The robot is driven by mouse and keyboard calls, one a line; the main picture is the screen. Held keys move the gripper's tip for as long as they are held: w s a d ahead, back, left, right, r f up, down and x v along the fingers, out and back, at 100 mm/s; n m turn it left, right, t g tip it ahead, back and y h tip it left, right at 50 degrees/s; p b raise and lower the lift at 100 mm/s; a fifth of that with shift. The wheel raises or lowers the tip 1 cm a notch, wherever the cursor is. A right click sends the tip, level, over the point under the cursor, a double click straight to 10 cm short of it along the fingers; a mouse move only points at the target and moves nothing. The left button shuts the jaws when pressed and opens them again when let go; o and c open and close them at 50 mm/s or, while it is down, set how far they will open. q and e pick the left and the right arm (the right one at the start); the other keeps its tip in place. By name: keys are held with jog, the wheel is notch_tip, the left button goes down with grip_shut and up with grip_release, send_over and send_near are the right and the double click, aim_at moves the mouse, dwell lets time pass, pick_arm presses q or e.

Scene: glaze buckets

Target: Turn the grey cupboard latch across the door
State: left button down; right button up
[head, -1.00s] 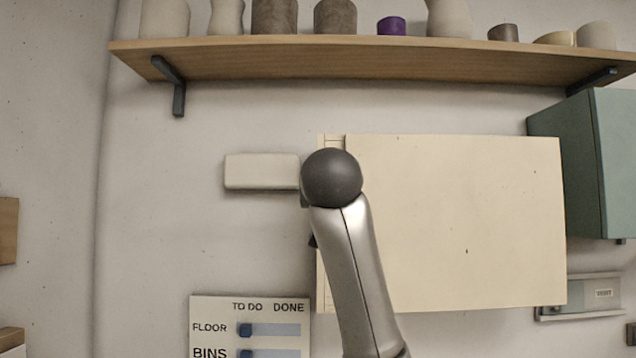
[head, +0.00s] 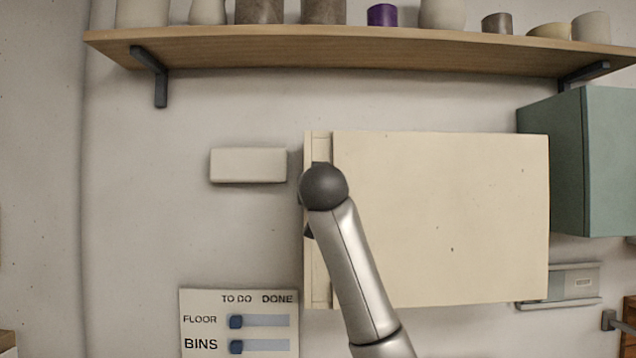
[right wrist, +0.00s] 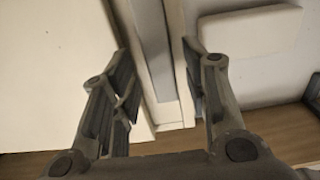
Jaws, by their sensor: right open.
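The cream cupboard door (head: 440,220) is in the middle of the head view, with a narrow cream frame strip (head: 318,275) along its left edge. My right arm reaches up to this strip, and its dark wrist hides most of the right gripper. In the right wrist view the right gripper (right wrist: 160,55) is open, with one finger on each side of the strip. A grey upright bar (right wrist: 153,45) lies between the fingers and looks like the latch. I cannot tell whether the fingers touch it. In the head view the latch cannot be made out. My left gripper is out of view.
A wooden shelf (head: 350,52) with several pots runs above the cupboard. A pale box (head: 248,165) is on the wall to the left. A green cabinet (head: 610,160) stands at the right. A TO DO/DONE board (head: 238,340) is at lower left.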

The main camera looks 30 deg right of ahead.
jog(key=shift+c, duration=0.4)
grip_shut()
jog(key=shift+b, duration=0.3)
jog(key=shift+s+d+f+m+b, duration=0.15)
jog(key=shift+d+f+m+b, duration=0.15)
jog(key=shift+m, duration=2.7)
jog(key=shift+s+d+f+m+b, duration=0.1)
jog(key=shift+f+m+b, duration=0.2)
jog(key=shift+m, duration=2.7)
jog(key=shift+s+d+f+m+b, duration=0.2)
jog(key=shift+m+b, duration=0.2)
jog(key=shift+m, duration=2.6)
jog(key=shift+o, duration=0.4)
grip_release()
